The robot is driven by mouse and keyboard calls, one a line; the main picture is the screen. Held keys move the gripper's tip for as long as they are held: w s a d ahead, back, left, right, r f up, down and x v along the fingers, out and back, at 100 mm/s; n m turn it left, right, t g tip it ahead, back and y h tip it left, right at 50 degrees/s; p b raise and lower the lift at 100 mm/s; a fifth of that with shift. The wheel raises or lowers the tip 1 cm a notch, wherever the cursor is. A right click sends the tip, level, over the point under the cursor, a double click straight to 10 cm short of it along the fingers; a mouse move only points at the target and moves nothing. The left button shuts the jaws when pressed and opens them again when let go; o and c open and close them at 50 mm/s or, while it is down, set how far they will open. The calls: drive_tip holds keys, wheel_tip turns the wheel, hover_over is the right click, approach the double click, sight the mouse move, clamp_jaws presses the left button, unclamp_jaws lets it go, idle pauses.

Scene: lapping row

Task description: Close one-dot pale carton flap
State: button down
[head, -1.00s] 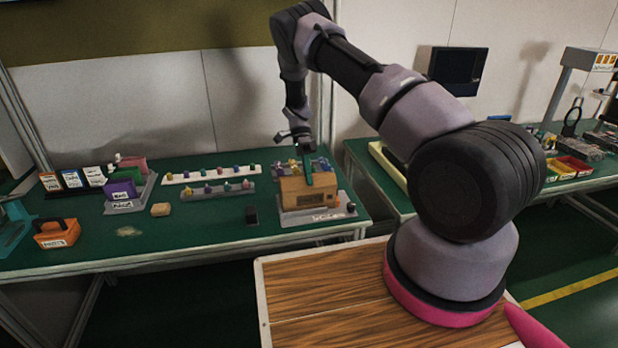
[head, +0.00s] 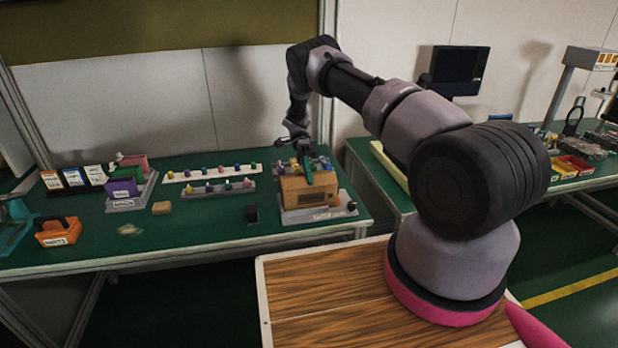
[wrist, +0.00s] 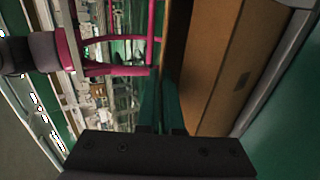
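A pale brown carton (head: 309,197) stands on a grey base (head: 318,214) at the right end of the left green bench. Its dark label faces the robot. In the wrist view the carton (wrist: 218,60) fills the area right of the fingers. My gripper (head: 308,180) points down at the carton's top, its green fingers overlapping the carton in the head view. In the wrist view my gripper (wrist: 161,95) has its fingers close together with nothing visible held between them. The flap and its dot mark cannot be made out, and contact is unclear.
Rows of small coloured knobs (head: 218,188) lie left of the carton.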

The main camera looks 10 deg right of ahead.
drive_tip(key=c, duration=1.1)
unclamp_jaws()
drive_tip(key=shift+o, duration=0.2)
